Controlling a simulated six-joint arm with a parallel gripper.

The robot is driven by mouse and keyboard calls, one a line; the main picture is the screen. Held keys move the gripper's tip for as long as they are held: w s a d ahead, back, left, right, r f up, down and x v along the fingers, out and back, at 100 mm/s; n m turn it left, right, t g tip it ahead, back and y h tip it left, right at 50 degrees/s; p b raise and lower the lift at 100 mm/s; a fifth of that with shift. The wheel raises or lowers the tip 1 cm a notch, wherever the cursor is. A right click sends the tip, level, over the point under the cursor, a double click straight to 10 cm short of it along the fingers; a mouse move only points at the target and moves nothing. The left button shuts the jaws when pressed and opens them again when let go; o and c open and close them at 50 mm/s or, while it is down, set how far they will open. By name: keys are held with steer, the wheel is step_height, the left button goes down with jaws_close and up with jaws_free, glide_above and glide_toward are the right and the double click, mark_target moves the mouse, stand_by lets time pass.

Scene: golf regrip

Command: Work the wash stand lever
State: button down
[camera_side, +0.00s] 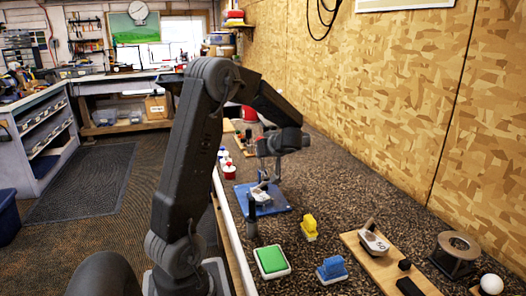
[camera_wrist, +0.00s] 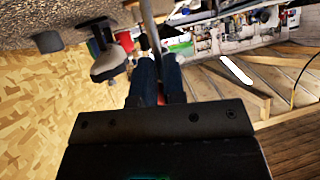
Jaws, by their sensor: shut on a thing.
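My gripper (camera_side: 268,170) points down over a blue stand base (camera_side: 281,210) in the side view. A pale club head (camera_side: 261,197) sits on that base, right below the fingers. In the wrist view my gripper (camera_wrist: 157,78) has its two fingers close together around a thin grey rod (camera_wrist: 149,28). I cannot tell if this rod is the lever or a club shaft. A grey rounded piece (camera_wrist: 107,63) shows just left of the fingers. A dark upright post (camera_side: 252,220) stands at the near left corner of the blue base. The grip point itself is mostly hidden.
A green pad (camera_side: 271,261), a yellow block (camera_side: 309,228) and a blue block (camera_side: 332,269) lie nearer. A wooden board (camera_side: 385,272) carries another club head (camera_side: 373,242). A ring stand (camera_side: 455,252) and white ball (camera_side: 491,284) are at right. Red-and-white bottles (camera_side: 229,171) stand left.

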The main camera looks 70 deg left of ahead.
steer(key=shift+s+d+f, duration=0.15)
steer(key=shift+f, duration=0.1)
stand_by(0.8)
steer(key=c, duration=1.1)
jaws_free()
steer(key=shift+r, duration=0.1)
steer(key=v, duration=1.3)
steer(key=shift+d+r, duration=0.25)
steer(key=shift+d, duration=0.05)
steer(key=s+d+m+t+h, duration=0.4)
steer(key=d+m, duration=0.5)
steer(key=d, duration=0.5)
steer(key=s+d+m+t+h, duration=0.4)
steer(key=s+d+m+h, duration=0.2)
steer(key=d+m, duration=0.4)
steer(key=d+f+h, duration=0.1)
steer(key=d, duration=0.3)
steer(key=shift+s+d+h, duration=0.2)
steer(key=shift+h, duration=0.1)
